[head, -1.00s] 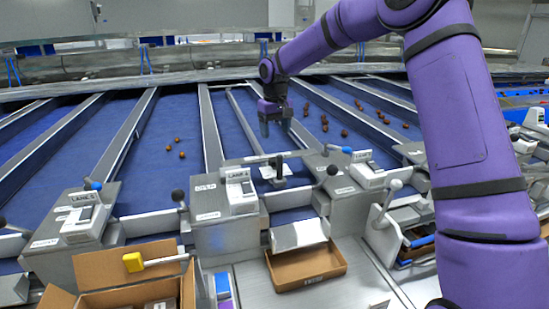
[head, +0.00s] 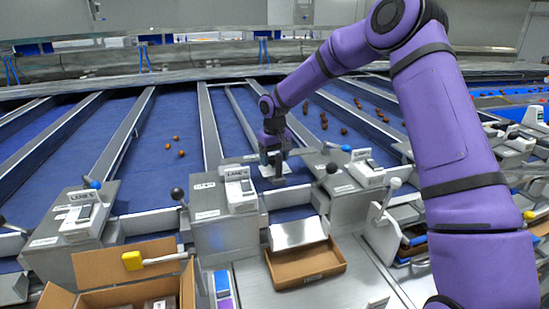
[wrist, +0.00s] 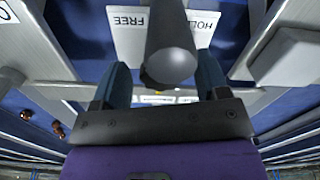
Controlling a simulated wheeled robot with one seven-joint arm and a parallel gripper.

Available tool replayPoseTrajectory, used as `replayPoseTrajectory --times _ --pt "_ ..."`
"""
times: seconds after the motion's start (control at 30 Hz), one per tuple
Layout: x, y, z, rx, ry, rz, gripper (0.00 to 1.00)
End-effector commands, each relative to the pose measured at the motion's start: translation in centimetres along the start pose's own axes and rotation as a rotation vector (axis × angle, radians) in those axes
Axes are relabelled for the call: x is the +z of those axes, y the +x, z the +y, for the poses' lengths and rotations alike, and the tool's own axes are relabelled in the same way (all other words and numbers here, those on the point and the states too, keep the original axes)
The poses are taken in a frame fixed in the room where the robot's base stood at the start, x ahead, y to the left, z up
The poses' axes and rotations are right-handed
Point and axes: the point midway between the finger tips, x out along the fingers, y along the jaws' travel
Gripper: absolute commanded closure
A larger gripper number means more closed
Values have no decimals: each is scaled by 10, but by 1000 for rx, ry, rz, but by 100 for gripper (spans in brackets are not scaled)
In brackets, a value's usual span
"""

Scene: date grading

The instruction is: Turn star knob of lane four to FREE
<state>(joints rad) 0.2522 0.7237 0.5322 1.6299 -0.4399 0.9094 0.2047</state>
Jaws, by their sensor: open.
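The knob of lane four shows in the wrist view as a dark grey rounded bar (wrist: 170,50). It stands over a white plate (wrist: 125,45) lettered FREE on the left and HOLD on the right, both upside down. The knob's pointer and setting cannot be made out. My gripper (wrist: 165,78) is open, its two fingers one on each side of the knob's near end. I cannot tell whether they touch it. In the head view my gripper (head: 272,158) points down over the knob, behind the LANE 4 box (head: 240,190), and hides part of it.
Lever handles with dark balls (head: 178,194) and (head: 332,168) stand on either side of the LANE 4 box. A cardboard tray (head: 306,266) lies in front. Metal lane dividers (head: 211,130) flank the blue belt. Several dates (head: 181,153) lie on the belts.

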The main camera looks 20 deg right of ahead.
Motion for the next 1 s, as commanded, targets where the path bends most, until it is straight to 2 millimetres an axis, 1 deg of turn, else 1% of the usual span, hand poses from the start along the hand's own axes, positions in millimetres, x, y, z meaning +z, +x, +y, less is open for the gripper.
replayPoseTrajectory --times 0.13,0.17,0.2,0.27,0.3,0.33,0.37,0.47,0.7,0.97,1.0 --pt "0 0 0 0 0 0 32" --pt "0 0 0 0 0 0 39" --pt "0 0 0 0 0 0 48" --pt "0 0 0 0 0 0 62" --pt "0 0 0 0 0 0 71" --pt "0 0 0 0 0 0 78" --pt "0 0 0 0 0 0 80" --pt "0 0 0 0 -4 0 80" --pt "0 -1 0 0 -85 0 81" --pt "0 -1 0 0 -91 0 81" --pt "0 -1 0 0 -91 0 53"
